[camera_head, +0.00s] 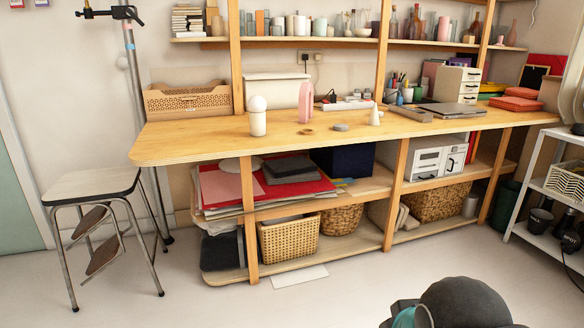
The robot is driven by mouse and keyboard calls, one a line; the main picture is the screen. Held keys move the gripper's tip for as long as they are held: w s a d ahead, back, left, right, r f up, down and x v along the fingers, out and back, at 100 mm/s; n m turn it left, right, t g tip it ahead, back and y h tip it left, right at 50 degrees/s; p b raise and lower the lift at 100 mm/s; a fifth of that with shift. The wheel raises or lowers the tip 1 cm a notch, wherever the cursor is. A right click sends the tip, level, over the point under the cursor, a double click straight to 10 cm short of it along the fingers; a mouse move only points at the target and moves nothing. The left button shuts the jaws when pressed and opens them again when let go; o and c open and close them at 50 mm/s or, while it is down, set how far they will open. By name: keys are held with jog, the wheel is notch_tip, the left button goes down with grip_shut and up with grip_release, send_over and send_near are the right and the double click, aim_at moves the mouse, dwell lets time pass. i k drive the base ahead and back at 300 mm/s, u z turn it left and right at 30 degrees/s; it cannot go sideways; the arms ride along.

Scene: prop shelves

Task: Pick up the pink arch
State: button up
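The pink arch (304,103) stands upright on the wooden workbench (212,137), near its back edge and left of the middle. It looks narrow, with a rounded top. A cream post with a ball top (257,117) stands in front of it to the left, apart from it. My gripper's fingers do not show. Only a dark rounded part and a teal-grey part, likely of my arm, show at the bottom right, far from the arch.
Two small flat rings or discs (341,127) lie in front of the arch, and a white cone (375,115) stands to the right. A perforated box (188,101) is at the bench's left end. A step stool (95,187) stands at left.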

aim_at(305, 91)
jog(key=z, duration=0.2)
jog(key=i, duration=1.9)
jog(key=z, duration=0.25)
